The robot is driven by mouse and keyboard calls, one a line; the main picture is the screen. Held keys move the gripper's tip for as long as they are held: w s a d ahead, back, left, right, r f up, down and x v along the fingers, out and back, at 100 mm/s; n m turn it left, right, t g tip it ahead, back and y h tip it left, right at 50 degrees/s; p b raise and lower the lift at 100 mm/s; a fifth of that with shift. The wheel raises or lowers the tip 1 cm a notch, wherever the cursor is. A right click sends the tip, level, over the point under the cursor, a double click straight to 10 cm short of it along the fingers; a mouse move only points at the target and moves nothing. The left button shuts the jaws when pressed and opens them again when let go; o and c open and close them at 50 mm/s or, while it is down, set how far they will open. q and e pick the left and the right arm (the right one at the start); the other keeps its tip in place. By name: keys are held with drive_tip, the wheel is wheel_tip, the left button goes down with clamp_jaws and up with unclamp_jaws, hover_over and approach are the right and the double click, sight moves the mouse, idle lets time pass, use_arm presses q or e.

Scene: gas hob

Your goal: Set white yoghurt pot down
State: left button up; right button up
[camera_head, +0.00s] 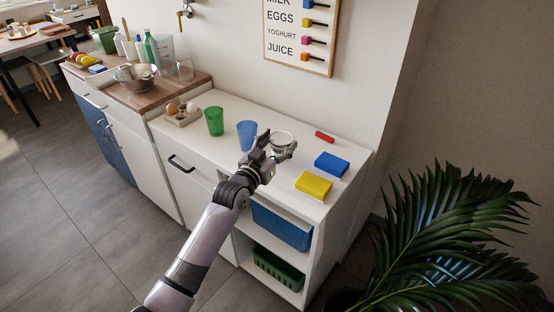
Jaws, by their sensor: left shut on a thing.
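The white yoghurt pot (282,138) is small and round, with its rim up, over the white counter (227,101). My left gripper (277,147) is shut on it, one finger on its left side and one at its front right. The fingers hide the pot's lower part, so I cannot tell whether its base touches the counter. My right gripper is out of view.
A blue cup (247,135) stands just left of the gripper, a green cup (214,121) farther left, by an egg tray (183,114). To the right lie a red object (325,137), a blue block (331,164) and a yellow block (313,184). Bare counter shows between.

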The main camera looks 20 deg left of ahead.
use_arm(q)
wheel_tip(320, 180, down, 6)
drive_tip(key=shift+r, duration=0.1)
drive_tip(key=shift+b, duration=0.35)
drive_tip(key=o, duration=1.3)
drive_tip(key=shift+c, duration=0.2)
drive_tip(key=shift+s, duration=0.1)
drive_tip(key=s+a, duration=0.2)
drive_tip(key=s, duration=0.9)
drive_tip(key=shift+s+a, duration=0.2)
drive_tip(key=shift+s, duration=0.15)
